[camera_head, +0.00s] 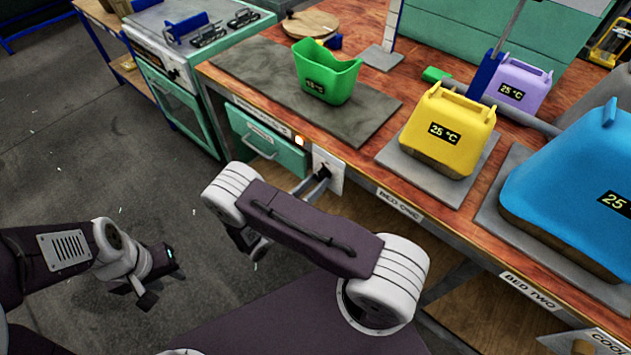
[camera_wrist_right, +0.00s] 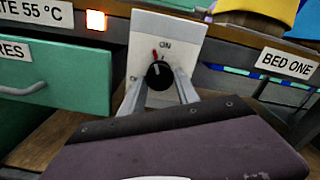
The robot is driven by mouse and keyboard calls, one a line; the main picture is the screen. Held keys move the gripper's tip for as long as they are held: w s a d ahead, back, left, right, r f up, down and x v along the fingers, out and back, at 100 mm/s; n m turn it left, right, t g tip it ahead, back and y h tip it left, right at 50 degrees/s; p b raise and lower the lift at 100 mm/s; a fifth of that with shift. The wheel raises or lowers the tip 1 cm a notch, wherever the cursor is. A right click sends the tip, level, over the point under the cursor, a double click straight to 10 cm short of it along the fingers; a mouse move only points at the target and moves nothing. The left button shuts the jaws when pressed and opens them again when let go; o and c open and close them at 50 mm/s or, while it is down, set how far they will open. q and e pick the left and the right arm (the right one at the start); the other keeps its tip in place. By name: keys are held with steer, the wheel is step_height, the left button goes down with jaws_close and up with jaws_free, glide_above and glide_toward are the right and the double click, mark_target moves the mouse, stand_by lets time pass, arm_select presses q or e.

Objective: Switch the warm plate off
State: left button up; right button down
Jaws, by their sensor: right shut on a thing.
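A white switch panel (camera_wrist_right: 160,50) with a black knob (camera_wrist_right: 158,76) is on the bench front. "ON" is printed at its top; the lettering on its left is partly hidden. A red mark above the knob points up, slightly left of "ON". My right gripper (camera_wrist_right: 160,84) has a finger on each side of the knob and is shut on it; it also shows in the head view (camera_head: 322,174). The lamp (camera_wrist_right: 96,20) beside the panel glows orange. The dark warm plate (camera_head: 240,62) carries a green container (camera_head: 328,72). My left gripper (camera_head: 162,280) is open and empty over the floor.
A green drawer (camera_head: 265,140) is left of the panel. On the bench, a yellow press part (camera_head: 450,115) and a blue one (camera_head: 570,190) stand on grey beds, with a purple one (camera_head: 518,82) behind. The floor (camera_head: 70,130) at left is clear.

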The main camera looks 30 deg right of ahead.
steer(key=n+p, duration=0.1)
steer(key=n, duration=0.3)
steer(key=shift+r+n, duration=0.1)
steer(key=shift+n, duration=0.2)
steer(key=n, duration=0.4)
steer(key=shift+n, duration=0.3)
steer(key=n+p, duration=0.1)
steer(key=n, duration=0.8)
steer(key=shift+n, duration=0.6)
steer(key=c, duration=0.9)
jaws_free()
steer(key=v, duration=0.9)
